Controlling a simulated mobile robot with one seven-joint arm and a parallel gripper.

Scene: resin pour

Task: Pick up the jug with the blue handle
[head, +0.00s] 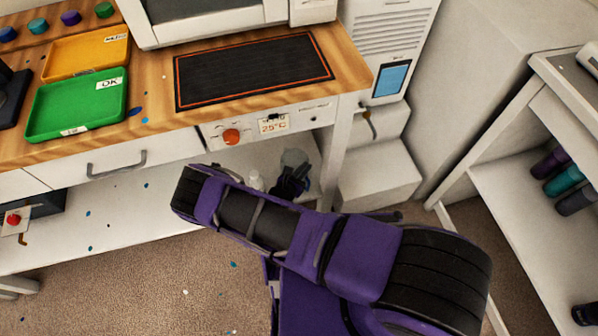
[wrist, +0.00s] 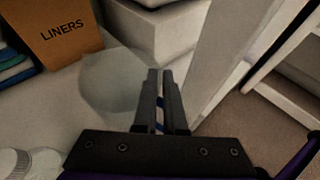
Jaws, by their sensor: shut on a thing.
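The jug (wrist: 108,85) is a pale, see-through vessel beside my fingers in the wrist view. A thin strip of its blue handle (wrist: 160,104) shows between the fingers. My gripper (wrist: 161,98) is shut on that handle. In the head view the jug (head: 294,157) shows as a pale rounded shape under the bench, with my dark gripper (head: 290,183) just in front of it. The fingers hide most of the handle. I cannot tell whether the jug's base touches the white lower shelf.
A cardboard box marked LINERS (wrist: 58,30) stands upper left in the wrist view. White-capped bottles (wrist: 28,163) stand at lower left. A bench leg (head: 340,158) rises close on the right. The worktop above holds a green tray (head: 75,104), an orange tray (head: 86,54) and a black mat (head: 252,70).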

